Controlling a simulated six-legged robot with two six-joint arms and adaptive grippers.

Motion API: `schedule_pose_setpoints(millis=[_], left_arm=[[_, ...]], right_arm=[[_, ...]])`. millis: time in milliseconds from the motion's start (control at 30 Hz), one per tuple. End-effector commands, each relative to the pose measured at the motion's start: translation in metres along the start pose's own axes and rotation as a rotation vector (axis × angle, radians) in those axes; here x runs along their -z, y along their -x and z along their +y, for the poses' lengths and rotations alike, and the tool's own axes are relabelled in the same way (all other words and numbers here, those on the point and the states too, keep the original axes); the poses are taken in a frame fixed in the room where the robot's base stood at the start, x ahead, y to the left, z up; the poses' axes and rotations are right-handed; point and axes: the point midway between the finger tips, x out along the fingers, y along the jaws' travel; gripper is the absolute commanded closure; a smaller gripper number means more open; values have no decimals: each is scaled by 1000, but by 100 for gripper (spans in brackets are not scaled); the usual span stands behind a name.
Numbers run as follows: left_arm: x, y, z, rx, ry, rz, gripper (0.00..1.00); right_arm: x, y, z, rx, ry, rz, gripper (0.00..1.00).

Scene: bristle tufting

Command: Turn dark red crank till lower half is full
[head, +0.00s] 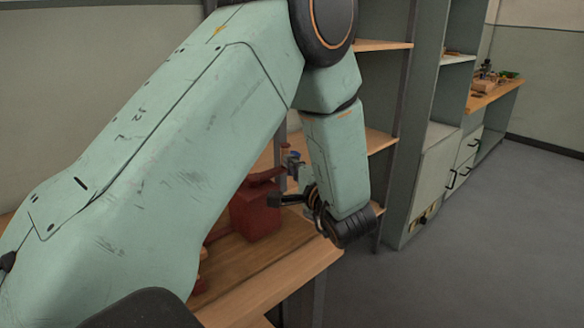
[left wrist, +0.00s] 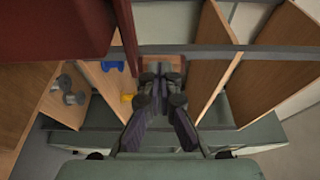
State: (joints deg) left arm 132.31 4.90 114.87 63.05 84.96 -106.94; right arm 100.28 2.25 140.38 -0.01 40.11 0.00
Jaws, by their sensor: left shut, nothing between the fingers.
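A dark red machine (head: 257,214) stands on the wooden bench, partly hidden behind my left arm in the head view. In the left wrist view its dark red side (left wrist: 52,28) fills the upper left. My left gripper (head: 274,200) points left at the machine's right side in the head view. In the left wrist view its fingertips (left wrist: 160,78) are together with nothing between them, and a small reddish-brown piece shows just beyond them. I cannot make out the crank for certain or see the fill level. My right gripper is not in view.
The wooden bench (head: 275,276) ends just below my wrist. A shelf unit (head: 425,130) stands behind, with open floor (head: 480,240) to the right. A blue part (left wrist: 112,65), a yellow part (left wrist: 127,97) and grey parts (left wrist: 70,90) show in the left wrist view.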

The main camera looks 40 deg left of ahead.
Motion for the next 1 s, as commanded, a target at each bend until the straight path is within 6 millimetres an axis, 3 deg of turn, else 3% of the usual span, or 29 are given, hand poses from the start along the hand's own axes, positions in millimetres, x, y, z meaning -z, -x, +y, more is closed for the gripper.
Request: schedule_pose_setpoints(millis=[567,1000], left_arm=[[0,0,0,0,0,-2,100],[2,-6,-2,1,0,-73,100]], right_arm=[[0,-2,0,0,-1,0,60],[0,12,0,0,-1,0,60]])
